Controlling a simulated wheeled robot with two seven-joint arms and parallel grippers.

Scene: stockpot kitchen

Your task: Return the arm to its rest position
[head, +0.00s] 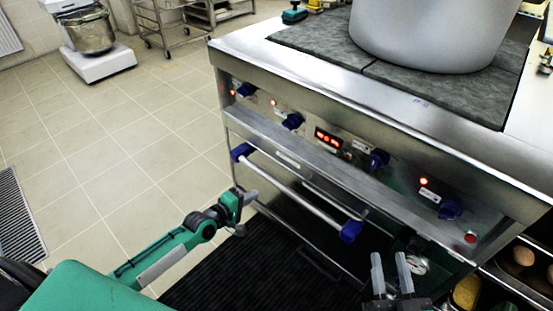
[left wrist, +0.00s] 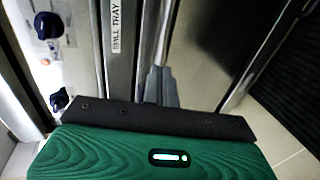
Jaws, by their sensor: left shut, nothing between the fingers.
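My left arm (head: 165,252), green and grey, comes in from the left in the head view. Its gripper (head: 250,197) is low in front of the stove, close to the left end of the oven handle bar (head: 290,190). Its grey fingers also show in the left wrist view (left wrist: 160,86), shut together and empty, near the metal front with the "SPILL TRAY" label. My right gripper (head: 391,271) is at the lower right of the head view, with its two pale fingers upright and apart and nothing visible between them.
The steel stove (head: 340,105) has blue knobs, lit red lights and a large pot (head: 430,35) on top. A black mat (head: 235,275) lies on the floor before it. A shelf with eggs (head: 523,256) is at the right.

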